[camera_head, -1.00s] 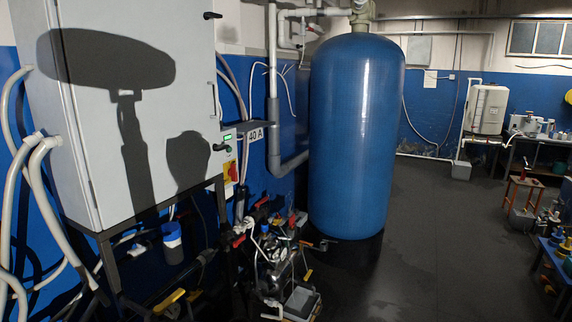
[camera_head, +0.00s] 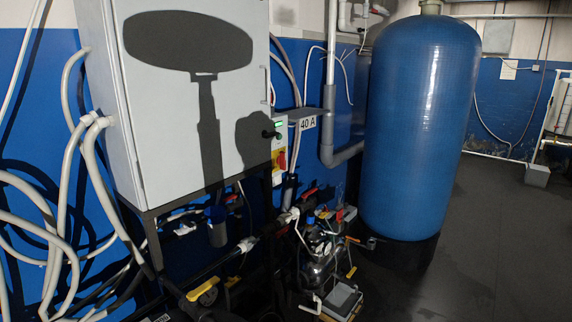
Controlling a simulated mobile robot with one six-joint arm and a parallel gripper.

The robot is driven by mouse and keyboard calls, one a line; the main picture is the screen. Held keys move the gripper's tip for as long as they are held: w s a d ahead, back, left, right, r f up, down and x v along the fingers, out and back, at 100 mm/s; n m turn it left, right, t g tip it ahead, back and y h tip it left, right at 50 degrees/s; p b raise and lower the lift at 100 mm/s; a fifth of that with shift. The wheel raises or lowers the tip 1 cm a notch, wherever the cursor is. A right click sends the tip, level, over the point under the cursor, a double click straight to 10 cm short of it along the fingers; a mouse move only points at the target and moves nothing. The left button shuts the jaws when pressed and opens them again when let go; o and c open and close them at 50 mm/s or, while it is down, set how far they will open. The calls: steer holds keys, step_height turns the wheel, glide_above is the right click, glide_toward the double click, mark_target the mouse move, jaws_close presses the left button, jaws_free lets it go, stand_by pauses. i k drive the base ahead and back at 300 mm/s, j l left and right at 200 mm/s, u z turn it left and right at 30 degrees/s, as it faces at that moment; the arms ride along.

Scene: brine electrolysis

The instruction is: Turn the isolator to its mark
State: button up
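A red-and-yellow switch (camera_head: 281,160), which looks like the isolator, is on a narrow light panel at the right side of the grey cabinet (camera_head: 190,100). It is small here, and I cannot make out its mark or which way its handle points. A green-lit display (camera_head: 280,124) is above it, with a black knob (camera_head: 269,134) beside the display. A "40 A" sign (camera_head: 308,123) is just to the right. My gripper is not in view.
A large blue tank (camera_head: 420,120) stands right of the cabinet. Pipes, valves and a pump (camera_head: 322,262) crowd the floor below the panel. Pale hoses (camera_head: 75,190) hang at the left. Dark floor (camera_head: 490,240) is open at the right. Shadows fall across the cabinet front.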

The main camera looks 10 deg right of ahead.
mark_target(281, 159)
steer(key=i+l, duration=0.1)
steer(key=l, duration=0.25)
steer(key=i+l, duration=0.15)
steer(key=l, duration=0.2)
steer(key=i+l, duration=0.1)
steer(key=l, duration=0.25)
steer(key=i+l, duration=0.15)
steer(key=l, duration=0.25)
steer(key=i+l, duration=0.1)
steer(key=l, duration=0.25)
steer(key=i+l, duration=0.15)
steer(key=l, duration=0.2)
steer(key=i+j, duration=0.15)
steer(key=i, duration=0.4)
steer(key=i+j+z, duration=0.1)
steer(key=i, duration=0.4)
steer(key=i+j, duration=0.25)
steer(key=i, duration=0.3)
steer(key=i+j, duration=0.2)
steer(key=j, duration=0.2)
steer(key=z, duration=0.05)
